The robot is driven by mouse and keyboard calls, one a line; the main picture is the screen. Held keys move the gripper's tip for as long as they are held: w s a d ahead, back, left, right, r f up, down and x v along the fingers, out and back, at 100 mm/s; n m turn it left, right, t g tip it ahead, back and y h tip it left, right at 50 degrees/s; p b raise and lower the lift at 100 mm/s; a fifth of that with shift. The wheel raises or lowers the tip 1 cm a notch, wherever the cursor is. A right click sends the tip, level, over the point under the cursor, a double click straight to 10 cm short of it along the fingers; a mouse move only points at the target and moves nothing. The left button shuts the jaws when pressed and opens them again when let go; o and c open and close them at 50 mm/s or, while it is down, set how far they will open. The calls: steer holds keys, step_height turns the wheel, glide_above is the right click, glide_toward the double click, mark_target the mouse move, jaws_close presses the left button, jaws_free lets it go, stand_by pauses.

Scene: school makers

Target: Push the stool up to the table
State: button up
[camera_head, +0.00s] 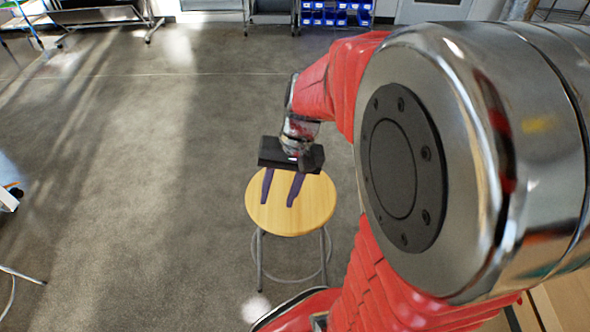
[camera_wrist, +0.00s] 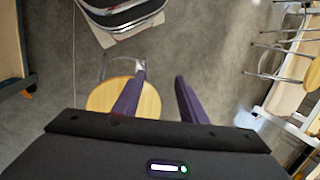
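The stool (camera_head: 290,218) has a round light-wood seat and thin metal legs with a ring, and stands upright on the grey floor. It also shows in the wrist view (camera_wrist: 105,95). My gripper (camera_head: 280,203) appears over the seat in the head view, fingers apart and nothing between them. In the wrist view my gripper (camera_wrist: 160,76) has its left finger over the seat's right part and its right finger over bare floor. I cannot tell whether a finger touches the stool. Which table is meant is unclear; a wooden surface (camera_head: 565,305) shows at the lower right corner of the head view.
Open floor (camera_head: 120,180) lies left of the stool. Blue bins (camera_head: 337,13) and dark wheeled furniture (camera_head: 100,12) stand along the back. In the wrist view, tables (camera_wrist: 290,97) with metal-legged seats stand at right, and a wooden piece (camera_wrist: 12,45) at left.

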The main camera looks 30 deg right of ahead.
steer(key=s+d+f+m+t+h, duration=0.1)
steer(key=d+f+m+t, duration=0.4)
steer(key=f, duration=1.2)
steer(key=s+d+f+m+t, duration=0.2)
steer(key=d+f+m+t, duration=0.4)
steer(key=f+m, duration=0.8)
steer(key=s+d+f+m+t+h, duration=0.1)
steer(key=d+f+m+t, duration=0.5)
steer(key=f, duration=1.6)
steer(key=s+d+m, duration=0.1)
steer(key=d+m, duration=0.2)
steer(key=m, duration=0.1)
steer(key=shift+s+d+h, duration=0.2)
steer(key=shift+d+h, duration=0.1)
steer(key=shift+d, duration=0.1)
steer(key=shift+w, duration=0.1)
steer(key=w, duration=1.3)
steer(key=shift+w+a, duration=0.25)
steer(key=shift+w, duration=0.1)
